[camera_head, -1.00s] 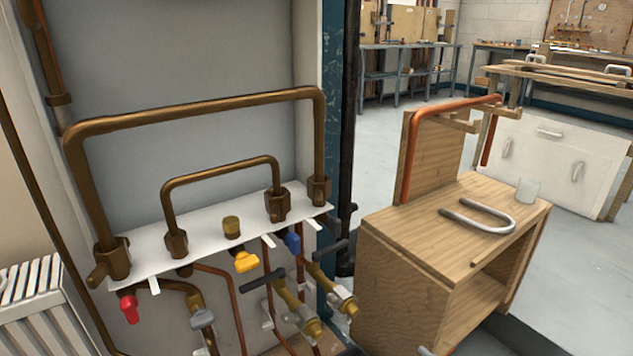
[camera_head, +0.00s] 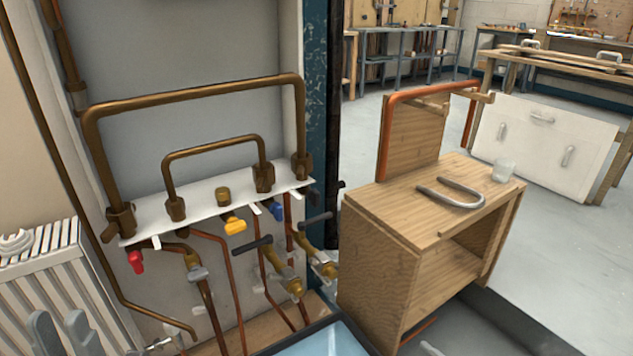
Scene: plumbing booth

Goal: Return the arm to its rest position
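My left gripper (camera_head: 62,333) shows at the bottom left edge of the head view. Its two grey fingertips point up with a gap between them, and nothing shows between them. It is in front of the white radiator (camera_head: 62,283), low and to the left of the pipe manifold. The rest of my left arm is cut off by the frame edge. My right gripper cannot be made out in the view.
A white manifold shelf (camera_head: 198,213) carries two arched copper pipes, with coloured valve handles below. A wooden cabinet (camera_head: 381,262) stands to the right with a grey U-shaped pipe (camera_head: 457,201) and a clear cup (camera_head: 503,170) on top. Open floor lies right of it.

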